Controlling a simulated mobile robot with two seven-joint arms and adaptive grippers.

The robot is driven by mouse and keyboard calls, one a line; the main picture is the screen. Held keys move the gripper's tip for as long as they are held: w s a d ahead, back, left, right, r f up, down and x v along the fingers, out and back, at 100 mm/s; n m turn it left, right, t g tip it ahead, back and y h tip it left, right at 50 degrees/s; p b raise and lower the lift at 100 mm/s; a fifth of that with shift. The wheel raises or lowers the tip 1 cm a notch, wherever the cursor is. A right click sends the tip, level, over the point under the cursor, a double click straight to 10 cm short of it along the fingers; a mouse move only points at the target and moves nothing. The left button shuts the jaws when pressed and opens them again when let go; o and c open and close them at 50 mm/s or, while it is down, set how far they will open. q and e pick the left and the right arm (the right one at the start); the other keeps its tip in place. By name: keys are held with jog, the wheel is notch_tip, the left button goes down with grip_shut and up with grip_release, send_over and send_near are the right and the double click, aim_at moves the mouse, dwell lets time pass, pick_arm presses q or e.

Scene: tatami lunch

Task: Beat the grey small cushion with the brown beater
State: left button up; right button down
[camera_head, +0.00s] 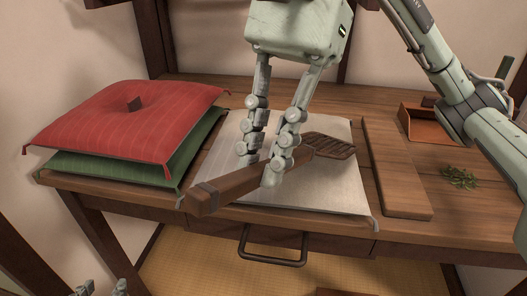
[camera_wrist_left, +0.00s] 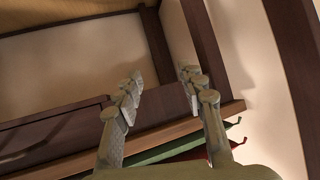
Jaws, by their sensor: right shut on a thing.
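The grey small cushion (camera_head: 335,191) lies flat on the low wooden table, partly hidden by my right gripper and the beater. My right gripper (camera_head: 261,174) points down over the cushion and is shut on the brown beater (camera_head: 230,185) at its thick handle. The beater's slotted head (camera_head: 330,147) points to the back right, above or on the cushion; I cannot tell if it touches. My left gripper (camera_head: 103,288) barely shows at the bottom left of the head view. In the left wrist view, its fingers (camera_wrist_left: 162,76) are spread apart with nothing between them.
A red cushion (camera_head: 130,118) lies on a green cushion (camera_head: 150,180) at the table's left. A wooden board (camera_head: 392,165), an orange-brown tray (camera_head: 420,128) and some green leaves (camera_head: 459,177) are at the right. A dark handle (camera_head: 272,262) juts from the table front.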

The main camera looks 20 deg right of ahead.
jog(key=r, duration=0.1)
jog(key=r+p, duration=0.2)
jog(key=shift+s+a+t+h, duration=0.15)
jog(key=shift+a+t+h, duration=0.15)
jog(key=shift+h, duration=0.1)
pick_arm(q)
jog(key=s+a+f+n+g+y+p, duration=0.2)
jog(key=s+a+f+g+y+p, duration=0.15)
jog(key=s+a+f+g, duration=0.6)
pick_arm(e)
notch_tip(320, 180, up, 3)
jog(key=shift+s+a+r, duration=0.15)
jog(key=shift+s+a+r+t+h+p, duration=0.15)
jog(key=shift+r+t+h+p, duration=0.15)
jog(key=shift+r+h+p, duration=0.3)
pick_arm(q)
jog(key=shift+m+t, duration=0.3)
jog(key=shift+t, duration=0.35)
jog(key=f, duration=0.3)
jog(key=a+f, duration=0.1)
jog(key=f, duration=0.1)
jog(key=shift+s+f, duration=0.25)
jog(key=shift+f, duration=0.1)
